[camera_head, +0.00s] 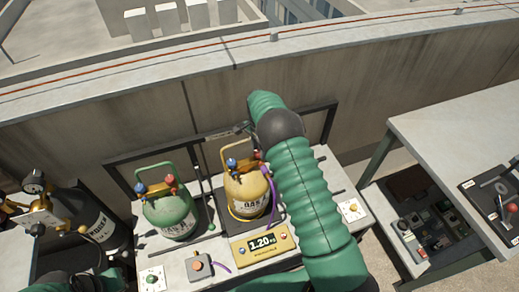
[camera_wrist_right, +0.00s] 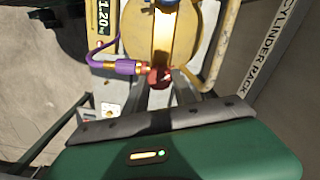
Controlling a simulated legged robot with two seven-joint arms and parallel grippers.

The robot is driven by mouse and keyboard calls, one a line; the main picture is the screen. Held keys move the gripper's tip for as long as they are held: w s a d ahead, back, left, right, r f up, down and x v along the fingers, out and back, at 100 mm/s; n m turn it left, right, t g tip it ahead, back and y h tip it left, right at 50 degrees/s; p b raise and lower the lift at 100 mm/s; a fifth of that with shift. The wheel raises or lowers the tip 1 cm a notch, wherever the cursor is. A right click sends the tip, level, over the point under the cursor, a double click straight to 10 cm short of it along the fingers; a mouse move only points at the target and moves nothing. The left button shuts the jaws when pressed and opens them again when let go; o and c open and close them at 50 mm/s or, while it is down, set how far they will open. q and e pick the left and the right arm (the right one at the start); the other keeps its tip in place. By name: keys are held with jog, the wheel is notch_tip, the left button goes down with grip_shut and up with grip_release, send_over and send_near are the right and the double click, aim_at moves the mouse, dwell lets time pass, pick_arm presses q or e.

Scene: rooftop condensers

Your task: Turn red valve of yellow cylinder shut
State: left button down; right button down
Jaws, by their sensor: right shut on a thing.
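The yellow cylinder (camera_head: 246,193) stands upright on the bench, with a blue valve (camera_head: 232,163) on its left side. My right arm passes in front of its right side in the head view and hides my right gripper there. In the right wrist view the red valve (camera_wrist_right: 160,78) sits at the top of the yellow cylinder (camera_wrist_right: 200,40), beside a purple hose (camera_wrist_right: 115,67). My right gripper (camera_wrist_right: 160,92) is shut on the red valve. Part of my left arm shows at the lower left of the head view, but its gripper is out of view.
A green cylinder (camera_head: 170,213) with its own valves stands left of the yellow one. A scale display (camera_head: 262,245) reading 1.20 sits in front. A black cylinder (camera_head: 90,222) with gauges is at far left. A grey table (camera_head: 465,130) stands right.

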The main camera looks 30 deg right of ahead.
jog(key=m, duration=0.4)
jog(key=shift+s+a+f, duration=0.1)
jog(key=shift+a+f, duration=0.1)
jog(key=shift+a, duration=0.2)
jog(key=shift+m, duration=1.2)
jog(key=shift+r, duration=0.1)
jog(key=c, duration=1)
grip_release()
jog(key=shift+w, duration=0.3)
jog(key=shift+c, duration=0.2)
jog(key=shift+s+r, duration=0.1)
jog(key=shift+r, duration=0.05)
